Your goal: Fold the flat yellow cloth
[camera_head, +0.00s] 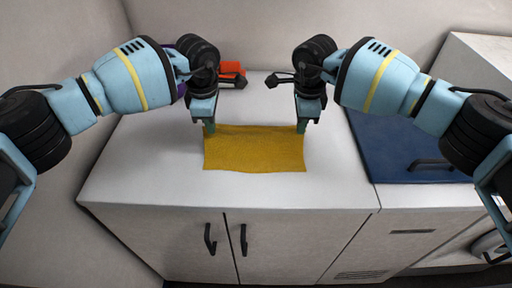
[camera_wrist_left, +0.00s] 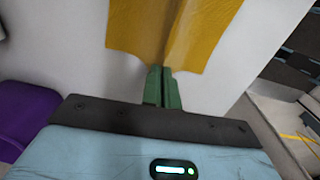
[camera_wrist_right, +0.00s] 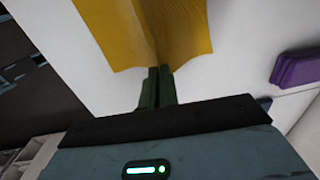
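The yellow cloth (camera_head: 254,150) lies on the white cabinet top, its near edge flat toward the front. My left gripper (camera_head: 210,130) is at its far left corner and my right gripper (camera_head: 301,130) at its far right corner. In the left wrist view the fingers (camera_wrist_left: 162,72) are closed together on the edge of the cloth (camera_wrist_left: 150,35), which creases up from them. In the right wrist view the fingers (camera_wrist_right: 157,72) are likewise closed on the cloth's edge (camera_wrist_right: 140,35), with a similar crease. The far edge between the grippers looks slightly raised.
An orange object (camera_head: 231,69) stands at the back behind my left gripper. A purple item (camera_wrist_right: 298,66) lies on the top, mostly hidden by my left arm in the head view. A dark blue panel (camera_head: 400,150) is at the right. White surface in front of the cloth is clear.

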